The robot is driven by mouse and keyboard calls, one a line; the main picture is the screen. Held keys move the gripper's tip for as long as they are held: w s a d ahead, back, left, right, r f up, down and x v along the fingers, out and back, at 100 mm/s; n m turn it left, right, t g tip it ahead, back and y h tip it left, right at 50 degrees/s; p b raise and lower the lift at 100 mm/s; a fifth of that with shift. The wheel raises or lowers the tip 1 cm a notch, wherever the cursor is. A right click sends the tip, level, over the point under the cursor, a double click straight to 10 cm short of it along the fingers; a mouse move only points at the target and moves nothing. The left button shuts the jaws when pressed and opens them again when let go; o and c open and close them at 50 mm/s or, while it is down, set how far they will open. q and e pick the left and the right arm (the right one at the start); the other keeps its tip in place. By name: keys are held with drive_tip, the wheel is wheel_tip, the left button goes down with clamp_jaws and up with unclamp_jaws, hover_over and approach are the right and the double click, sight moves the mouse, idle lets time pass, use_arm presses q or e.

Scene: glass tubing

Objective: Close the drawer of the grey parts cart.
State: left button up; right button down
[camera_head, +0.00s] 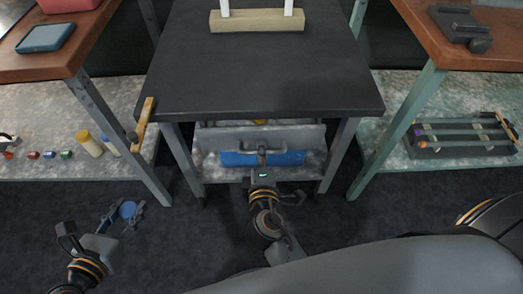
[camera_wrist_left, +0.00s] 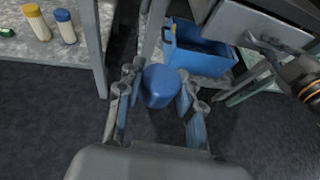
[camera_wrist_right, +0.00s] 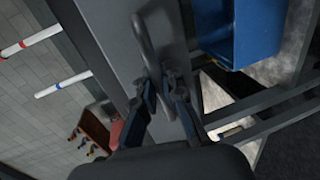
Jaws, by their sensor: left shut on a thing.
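The grey parts cart (camera_head: 270,75) stands in the middle under a dark top. Its drawer (camera_head: 220,138) is pulled out part way, with a yellow thing (camera_head: 260,122) just showing inside. The drawer's bar handle (camera_wrist_right: 146,45) is on its front. My right gripper (camera_head: 262,165) is at this handle, and its fingertips (camera_wrist_right: 167,92) are close together there; whether they grip the bar is unclear. My left gripper (camera_head: 126,212) is away from the cart at the lower left, shut on a blue cylinder (camera_wrist_left: 160,87).
A blue bin (camera_wrist_left: 195,48) sits on the low shelf below the drawer. Benches with brown tops (camera_head: 50,50) stand left and right. Bottles (camera_head: 88,143) and small parts are on the left lower shelf, and a rack (camera_head: 460,137) is on the right one. The dark floor before the cart is clear.

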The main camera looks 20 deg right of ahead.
use_arm(q)
drive_tip(key=shift+r+p, duration=0.5)
drive_tip(key=shift+r, duration=0.05)
use_arm(e)
drive_tip(key=shift+r+x, duration=0.2)
drive_tip(key=shift+x, duration=0.75)
drive_tip(key=shift+r+x, duration=0.2)
drive_tip(key=shift+x, duration=0.7)
drive_tip(key=c, duration=1.7)
unclamp_jaws()
drive_tip(key=v, duration=1.2)
